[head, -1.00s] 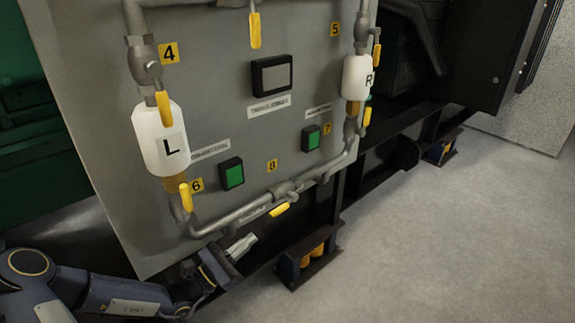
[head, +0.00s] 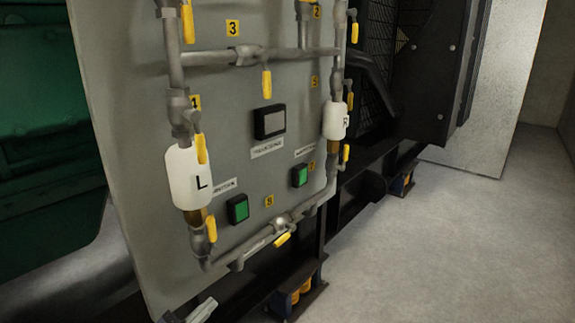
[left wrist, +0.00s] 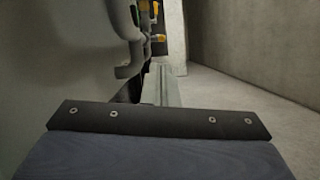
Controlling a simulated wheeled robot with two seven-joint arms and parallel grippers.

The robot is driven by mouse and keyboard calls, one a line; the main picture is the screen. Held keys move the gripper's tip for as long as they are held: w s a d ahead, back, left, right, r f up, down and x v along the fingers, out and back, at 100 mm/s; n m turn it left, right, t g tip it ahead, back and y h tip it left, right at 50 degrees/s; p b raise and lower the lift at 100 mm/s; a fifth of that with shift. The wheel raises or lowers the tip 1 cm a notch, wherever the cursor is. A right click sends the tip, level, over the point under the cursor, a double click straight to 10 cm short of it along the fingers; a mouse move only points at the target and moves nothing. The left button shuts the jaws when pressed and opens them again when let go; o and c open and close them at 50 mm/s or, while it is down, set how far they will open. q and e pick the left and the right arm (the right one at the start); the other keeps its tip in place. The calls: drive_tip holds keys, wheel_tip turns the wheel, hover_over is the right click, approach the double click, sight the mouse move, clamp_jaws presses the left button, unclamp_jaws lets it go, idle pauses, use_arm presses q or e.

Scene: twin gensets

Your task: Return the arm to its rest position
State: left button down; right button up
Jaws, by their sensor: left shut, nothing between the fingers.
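My left gripper (head: 202,311) shows at the bottom edge of the head view, below the lower left corner of the pipework, with only its fingertips in frame. Its fingers are together with nothing between them. In the left wrist view the shut fingers (left wrist: 160,84) point along the side of the panel, with open floor to their right. The rest of the left arm is out of the head view. My right gripper is in neither view.
A grey panel (head: 130,130) carries pipes, yellow-handled valves, a white L filter (head: 188,178) and a white R filter (head: 335,121). A dark frame rail (head: 350,215) runs behind it. Grey floor (head: 450,240) to the right is clear. A wall (left wrist: 250,45) stands right in the wrist view.

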use_arm(q)
drive_tip(key=s+d+r+m+g+y, duration=0.15)
drive_tip(key=s+d+m+g, duration=0.25)
drive_tip(key=s+m+g, duration=0.4)
drive_tip(key=s+d+r+m+g, duration=0.3)
drive_tip(key=s+d+m+g, duration=0.2)
drive_tip(key=s+m+g, duration=0.3)
drive_tip(key=s+a+r+m+t+y, duration=0.2)
drive_tip(key=s+a+m+t+y, duration=0.45)
drive_tip(key=s+a+y, duration=0.4)
wheel_tip(320, 180, up, 35)
drive_tip(key=p, duration=3.4)
drive_tip(key=shift+w+f+m+g+h+p, duration=0.2)
drive_tip(key=shift+w+m+g+h+p, duration=0.1)
drive_tip(key=shift+m+g+h, duration=0.15)
